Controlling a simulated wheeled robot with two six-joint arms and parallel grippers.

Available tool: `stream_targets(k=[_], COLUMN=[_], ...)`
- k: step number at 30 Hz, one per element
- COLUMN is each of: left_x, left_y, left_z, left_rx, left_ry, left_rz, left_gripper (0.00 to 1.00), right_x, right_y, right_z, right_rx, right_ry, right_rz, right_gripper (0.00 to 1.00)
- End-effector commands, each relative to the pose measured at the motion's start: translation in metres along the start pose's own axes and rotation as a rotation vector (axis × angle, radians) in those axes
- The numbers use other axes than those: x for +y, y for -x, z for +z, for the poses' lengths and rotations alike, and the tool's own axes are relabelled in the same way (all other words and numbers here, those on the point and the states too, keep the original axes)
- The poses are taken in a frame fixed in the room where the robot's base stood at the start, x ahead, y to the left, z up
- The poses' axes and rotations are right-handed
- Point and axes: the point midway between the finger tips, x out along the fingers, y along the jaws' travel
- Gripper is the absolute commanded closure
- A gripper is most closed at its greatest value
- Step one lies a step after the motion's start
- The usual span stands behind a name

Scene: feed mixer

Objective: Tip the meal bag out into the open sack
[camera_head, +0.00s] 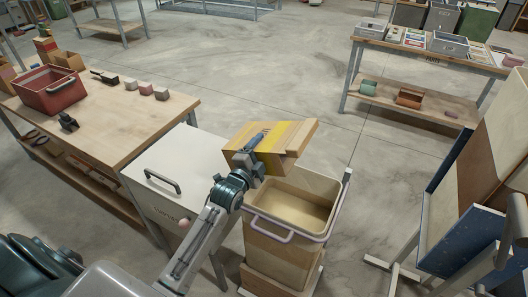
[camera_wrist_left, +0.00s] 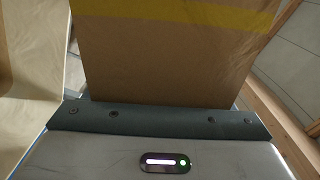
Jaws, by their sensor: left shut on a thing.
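The meal bag (camera_head: 290,134) is brown with a yellow band. It lies tipped on its side in the air, above the back left part of the open sack. My left gripper (camera_head: 247,155) is shut on the bag, and its jaws hide part of the near side. In the left wrist view the bag (camera_wrist_left: 165,62) fills the upper middle, in front of the gripper. The open sack (camera_head: 275,246) is tan, with a pale rim and a handle at the front. Its visible inside is cream, and no meal shows falling. My right gripper is not in view.
A white bin (camera_head: 165,172) with a dark handle stands left of the sack. A wooden bench (camera_head: 130,112) with a red crate (camera_head: 50,90) is further left. A blue and wooden rack (camera_head: 465,228) stands right. Open floor (camera_head: 240,70) lies behind.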

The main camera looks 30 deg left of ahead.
Motion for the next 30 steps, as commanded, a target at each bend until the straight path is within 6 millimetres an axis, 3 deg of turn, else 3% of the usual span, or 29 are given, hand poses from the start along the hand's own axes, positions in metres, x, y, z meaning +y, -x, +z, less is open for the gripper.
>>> stream_targets(k=[4,14,24,30], left_x=[-0.001,-0.001,0.006,0.009], left_y=[0.000,0.000,0.000,0.000], left_z=[0.002,0.001,-0.010,-0.009], left_rx=[0.000,0.000,0.000,0.001], left_ry=[0.100,0.141,0.578,0.612], left_rz=[0.000,0.000,-0.001,-0.002], left_gripper=[0.80,0.80,0.80,0.80], right_x=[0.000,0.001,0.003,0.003], right_y=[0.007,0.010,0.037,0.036], right_z=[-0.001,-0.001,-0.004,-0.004], right_rx=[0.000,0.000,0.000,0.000], right_ry=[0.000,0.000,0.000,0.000], right_rz=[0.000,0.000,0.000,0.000], right_gripper=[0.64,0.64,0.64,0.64])
